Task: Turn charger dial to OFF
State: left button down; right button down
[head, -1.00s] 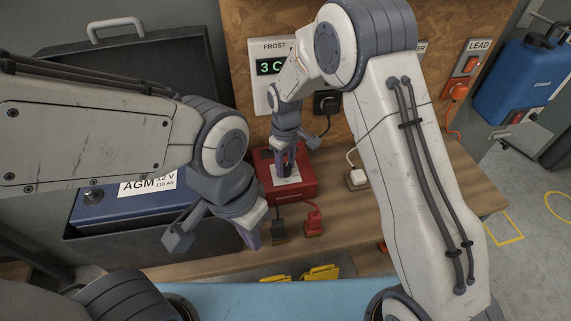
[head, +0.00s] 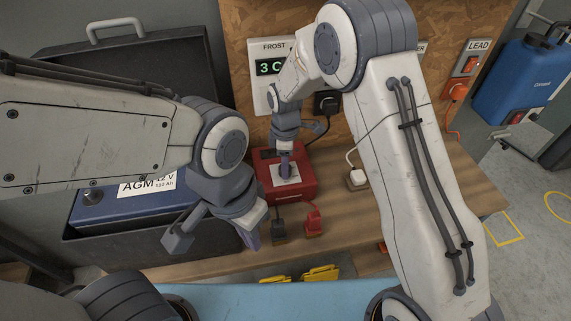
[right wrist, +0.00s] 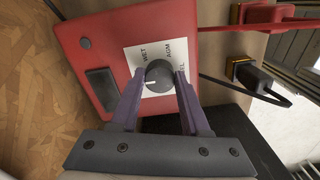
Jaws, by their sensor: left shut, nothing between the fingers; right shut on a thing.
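The red charger (head: 306,182) sits on the wooden bench; it also shows in the right wrist view (right wrist: 85,70). Its round dark dial (right wrist: 158,73) stands on a white label marked WET, AGM and a partly covered word that looks like GEL. The dial's white mark points to the left in that view; no OFF marking is readable. My right gripper (head: 285,173) is shut on the dial, a finger on each side in the right wrist view (right wrist: 160,88). My left gripper (head: 251,240) is shut and empty, in front and to the left of the charger.
A black plug (head: 278,232) and a red plug (head: 314,222) are at the charger's front. A blue AGM battery (head: 95,205) stands at left in an open dark case. A white plug (head: 357,178) lies to the right. A frost display (head: 269,67) hangs behind.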

jog(key=shift+w+r, duration=0.1)
jog(key=shift+r, duration=0.05)
jog(key=shift+c, duration=1.9)
grip_release()
notch_tip(320, 180, up, 10)
jog(key=b, duration=0.2)
jog(key=shift+r, duration=0.2)
